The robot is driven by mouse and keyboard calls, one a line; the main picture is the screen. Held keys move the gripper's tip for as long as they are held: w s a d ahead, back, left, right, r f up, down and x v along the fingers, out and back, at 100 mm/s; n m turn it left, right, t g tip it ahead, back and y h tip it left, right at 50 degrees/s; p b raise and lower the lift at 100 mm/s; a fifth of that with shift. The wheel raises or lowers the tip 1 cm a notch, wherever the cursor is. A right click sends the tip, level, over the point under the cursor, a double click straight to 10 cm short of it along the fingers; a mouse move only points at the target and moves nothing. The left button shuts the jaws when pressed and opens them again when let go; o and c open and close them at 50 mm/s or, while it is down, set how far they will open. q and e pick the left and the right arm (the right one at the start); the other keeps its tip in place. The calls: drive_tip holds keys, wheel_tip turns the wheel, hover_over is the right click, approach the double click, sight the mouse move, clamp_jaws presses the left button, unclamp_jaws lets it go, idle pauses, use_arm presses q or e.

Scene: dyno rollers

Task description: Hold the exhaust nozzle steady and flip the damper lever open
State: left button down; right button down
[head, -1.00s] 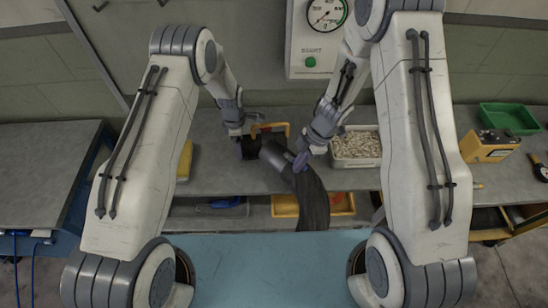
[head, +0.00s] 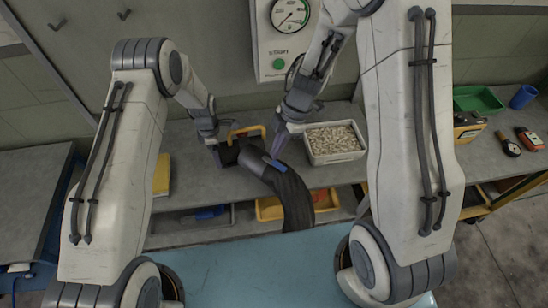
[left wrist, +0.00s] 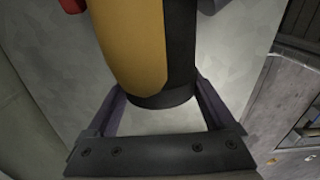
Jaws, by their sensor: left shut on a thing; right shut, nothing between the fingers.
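The exhaust nozzle (head: 250,158) is a dark cylinder with a black end and a ribbed hose (head: 292,200) curving down towards the front. A yellow-orange handle (head: 247,131) shows behind it. My left gripper (head: 221,152) is shut on the nozzle's black end. In the left wrist view the yellow and black nozzle (left wrist: 178,60) sits between its fingers. A small blue piece, apparently the damper lever (head: 276,165), lies along the nozzle's top near the hose. My right gripper (head: 277,150) is shut and empty, tips down just above this lever; whether it touches is unclear.
A grey bench (head: 195,175) runs behind. A tray of pale pieces (head: 334,142) stands right of my right gripper. A gauge panel (head: 284,40) hangs on the wall. A green bin (head: 478,99) and blue cup (head: 523,96) are far right. A yellow bin (head: 270,209) sits below the bench.

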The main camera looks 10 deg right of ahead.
idle(0.4)
use_arm(q)
unclamp_jaws()
drive_tip(key=shift+r, duration=0.15)
